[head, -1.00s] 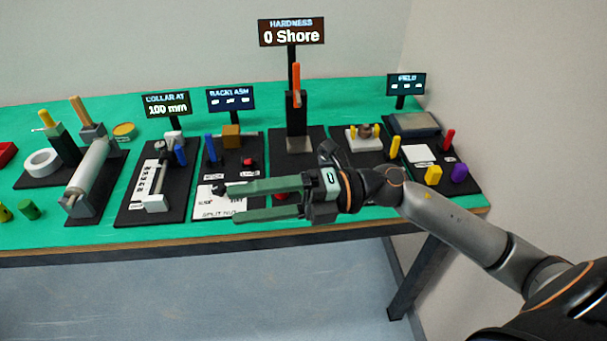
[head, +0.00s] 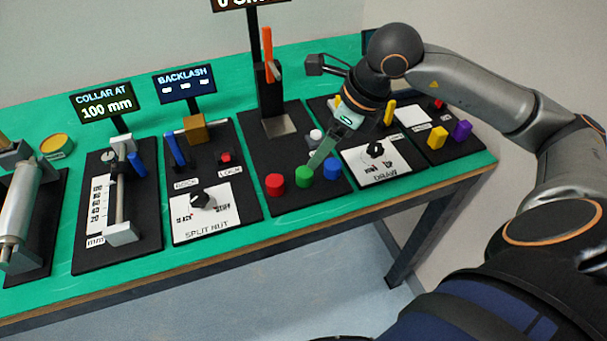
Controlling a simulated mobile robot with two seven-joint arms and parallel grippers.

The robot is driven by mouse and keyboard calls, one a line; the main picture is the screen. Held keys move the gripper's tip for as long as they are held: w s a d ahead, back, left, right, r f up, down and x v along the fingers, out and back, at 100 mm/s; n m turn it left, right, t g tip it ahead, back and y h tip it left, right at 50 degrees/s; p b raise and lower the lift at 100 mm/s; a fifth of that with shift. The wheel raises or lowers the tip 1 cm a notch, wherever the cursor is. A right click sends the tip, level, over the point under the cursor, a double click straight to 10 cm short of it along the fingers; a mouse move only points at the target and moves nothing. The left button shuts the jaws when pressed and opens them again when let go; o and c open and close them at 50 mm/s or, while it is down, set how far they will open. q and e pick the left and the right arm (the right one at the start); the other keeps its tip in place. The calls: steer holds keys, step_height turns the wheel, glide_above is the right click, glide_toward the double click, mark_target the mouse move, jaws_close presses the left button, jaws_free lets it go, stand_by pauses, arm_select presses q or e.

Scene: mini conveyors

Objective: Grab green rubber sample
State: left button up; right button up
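The green rubber sample (head: 304,177) is a short round piece at the front of the black hardness station. It stands between a red sample (head: 274,184) and a blue sample (head: 331,169). My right gripper (head: 314,163) reaches down from the upper right, its greenish fingers pointing at the green sample. The fingertips appear at or just above its top; I cannot tell whether they touch it. The fingers line up nearly edge-on, so their gap does not show. My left gripper is not in view.
A grey-white sample (head: 315,137) stands behind the coloured ones, near the fingers. The hardness post with its orange lever (head: 268,54) rises behind left. The split nut panel (head: 202,212) is to the left, the draw panel (head: 378,163) to the right.

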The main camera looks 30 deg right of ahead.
mark_target(304, 172)
steer(key=x, duration=0.5)
steer(key=a+x, duration=0.1)
steer(key=x, duration=0.2)
steer(key=shift+s, duration=0.1)
steer(key=shift+d, duration=0.1)
steer(key=shift+r, duration=0.1)
jaws_close()
